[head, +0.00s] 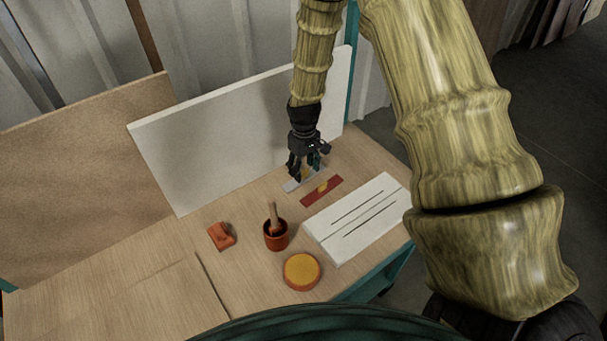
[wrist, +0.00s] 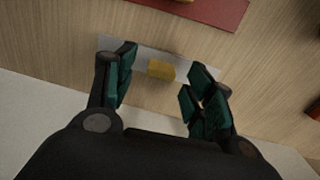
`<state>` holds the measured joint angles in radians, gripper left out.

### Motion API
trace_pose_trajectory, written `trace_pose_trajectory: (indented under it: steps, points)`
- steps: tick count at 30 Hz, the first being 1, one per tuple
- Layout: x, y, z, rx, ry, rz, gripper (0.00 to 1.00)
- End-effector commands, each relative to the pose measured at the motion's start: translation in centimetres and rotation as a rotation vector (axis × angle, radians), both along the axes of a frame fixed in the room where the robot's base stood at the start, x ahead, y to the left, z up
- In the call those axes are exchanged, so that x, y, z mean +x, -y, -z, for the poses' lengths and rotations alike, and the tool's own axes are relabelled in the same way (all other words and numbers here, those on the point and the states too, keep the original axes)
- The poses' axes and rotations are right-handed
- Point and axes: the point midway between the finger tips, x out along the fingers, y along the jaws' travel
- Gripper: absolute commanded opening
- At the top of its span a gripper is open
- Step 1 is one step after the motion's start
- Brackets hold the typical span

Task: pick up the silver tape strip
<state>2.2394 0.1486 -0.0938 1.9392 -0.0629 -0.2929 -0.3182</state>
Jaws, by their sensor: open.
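The silver tape strip (head: 291,186) lies flat on the wooden table near the upright white panel, partly hidden behind my gripper in the head view. The wrist view shows the strip (wrist: 140,62) as a thin grey band with a small yellow block (wrist: 161,70) on its middle. My gripper (head: 304,171) points down just above the strip. Its fingers are open, one on each side of the yellow block, with clear gaps; the gripper also shows in the wrist view (wrist: 161,66). Nothing is held.
A red strip with a yellow block (head: 314,196) lies close beside the silver one. A white slotted board (head: 360,215), a cup with a brush (head: 276,238), a round yellow-topped tin (head: 301,271) and an orange block (head: 222,236) stand nearer. The white panel (head: 220,135) rises behind.

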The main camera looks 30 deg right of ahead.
Motion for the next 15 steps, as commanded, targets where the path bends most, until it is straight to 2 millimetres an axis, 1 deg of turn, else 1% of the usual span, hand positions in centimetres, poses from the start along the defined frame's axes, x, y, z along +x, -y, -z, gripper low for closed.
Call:
trace_pose_trajectory:
  steps: [3,7,15]
  points:
    - [0.0,0.0,1.0,0.000,-0.001,0.000,0.54]
    - [0.0,0.0,1.7,0.000,0.001,0.001,0.54]
    - [0.0,0.0,2.1,0.000,0.001,0.001,0.54]
